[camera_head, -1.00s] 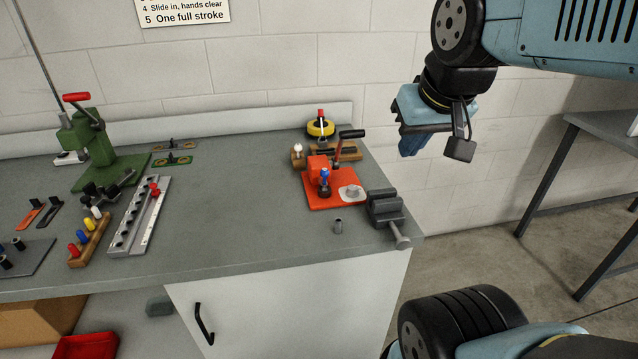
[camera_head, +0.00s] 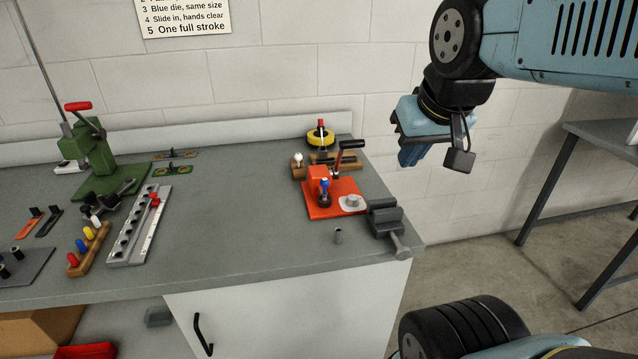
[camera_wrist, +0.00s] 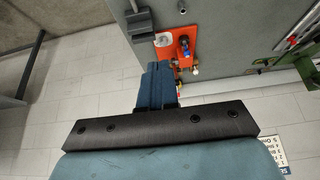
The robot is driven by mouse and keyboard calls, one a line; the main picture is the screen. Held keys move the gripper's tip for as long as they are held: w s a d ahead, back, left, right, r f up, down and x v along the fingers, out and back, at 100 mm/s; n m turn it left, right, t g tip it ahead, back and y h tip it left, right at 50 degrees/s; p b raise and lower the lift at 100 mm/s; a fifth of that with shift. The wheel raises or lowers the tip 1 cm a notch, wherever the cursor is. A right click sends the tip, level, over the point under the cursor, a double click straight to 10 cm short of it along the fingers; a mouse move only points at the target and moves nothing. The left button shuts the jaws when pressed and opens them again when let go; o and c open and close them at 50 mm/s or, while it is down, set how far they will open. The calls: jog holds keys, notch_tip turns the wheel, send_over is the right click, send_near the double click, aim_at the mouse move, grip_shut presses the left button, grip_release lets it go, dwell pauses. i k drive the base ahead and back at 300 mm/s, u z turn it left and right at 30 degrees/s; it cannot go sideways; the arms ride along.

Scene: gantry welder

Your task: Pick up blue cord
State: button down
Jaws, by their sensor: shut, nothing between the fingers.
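I cannot make out a blue cord in either view. Blue items that do show are a small blue-topped piece (camera_head: 324,187) standing on a red plate (camera_head: 348,210) and a blue peg (camera_head: 81,245) in a wooden rack (camera_head: 97,250). My gripper (camera_head: 409,158) hangs in the air right of the bench's back corner, in front of the wall. It is shut and empty. In the wrist view my gripper (camera_wrist: 155,88) shows its blue fingers together, with the red plate (camera_wrist: 176,48) beyond them.
A grey bench (camera_head: 230,220) carries a green press (camera_head: 100,165), a grey slotted rail (camera_head: 139,225), a yellow round item (camera_head: 320,139) and a dark vise (camera_head: 384,219) at its right corner. Another table (camera_head: 600,130) stands at right. The bench's middle is mostly clear.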

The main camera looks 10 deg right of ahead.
aim_at(324, 182)
jog(key=z, duration=1.15)
jog(key=i, duration=0.1)
jog(key=u, duration=2.85)
jog(key=k, duration=1.25)
jog(key=z, duration=0.5)
jog(key=i, duration=1)
jog(key=z, duration=0.05)
